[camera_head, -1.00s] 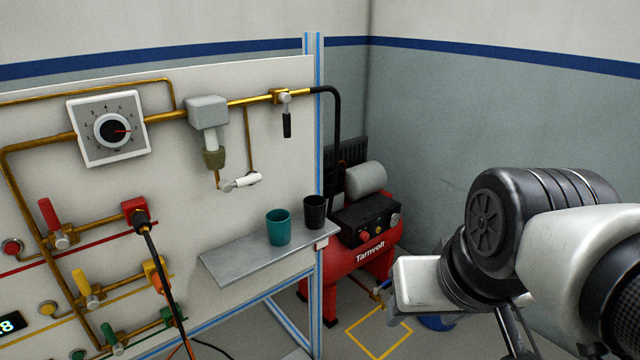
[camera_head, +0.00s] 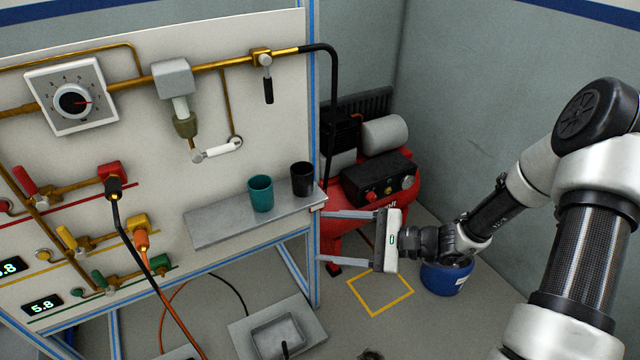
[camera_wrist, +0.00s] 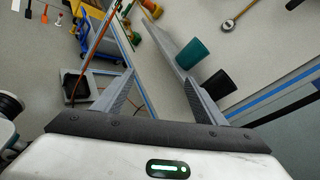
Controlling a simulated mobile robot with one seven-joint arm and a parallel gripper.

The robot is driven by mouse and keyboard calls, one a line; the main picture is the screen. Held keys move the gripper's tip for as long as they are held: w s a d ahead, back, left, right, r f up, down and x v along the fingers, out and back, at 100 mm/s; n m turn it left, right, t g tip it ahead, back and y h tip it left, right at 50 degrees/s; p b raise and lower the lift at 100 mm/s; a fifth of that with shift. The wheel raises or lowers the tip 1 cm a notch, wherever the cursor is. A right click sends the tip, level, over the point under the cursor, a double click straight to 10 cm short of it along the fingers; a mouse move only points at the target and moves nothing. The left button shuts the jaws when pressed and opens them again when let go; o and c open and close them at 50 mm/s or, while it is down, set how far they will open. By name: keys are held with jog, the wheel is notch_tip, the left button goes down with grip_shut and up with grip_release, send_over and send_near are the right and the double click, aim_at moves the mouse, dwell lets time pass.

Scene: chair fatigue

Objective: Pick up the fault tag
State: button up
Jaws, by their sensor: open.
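I cannot clearly make out the fault tag in either current view. A small pale piece with a reddish edge (camera_head: 317,207) shows at the right end of the grey shelf (camera_head: 212,228), but it is too small to tell whether it is the tag. My gripper (camera_head: 321,237) is open and empty. Its two fingers point left, at the board's right-hand blue-edged post, just below and right of the shelf end. In the wrist view my gripper (camera_wrist: 160,79) has its fingers apart, with the post and shelf beyond them.
A teal cup (camera_head: 260,194) and a black cup (camera_head: 302,179) stand on the shelf, close above my fingers. A red compressor (camera_head: 338,222) stands behind my gripper. A blue drum (camera_head: 446,278) is on the floor below my wrist. A grey tray (camera_head: 277,338) lies under the board.

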jog(key=w+d+f+m+t+h+p, duration=0.1)
jog(key=w+d+f+m+t+p, duration=0.15)
jog(key=w+f+m+t, duration=0.5)
jog(key=m+t+h+b, duration=0.2)
jog(key=m+t+h, duration=0.3)
jog(key=m, duration=0.3)
send_near(322, 205)
notch_tip(322, 205, up, 3)
jog(key=a, duration=0.2)
jog(key=shift+g, duration=0.25)
jog(key=b+x, duration=0.1)
jog(key=x, duration=0.5)
jog(key=shift+w+b, duration=0.25)
jog(key=shift+b, duration=0.15)
jog(key=shift+r, duration=0.1)
jog(key=c, duration=1.1)
jog(key=shift+r, duration=0.1)
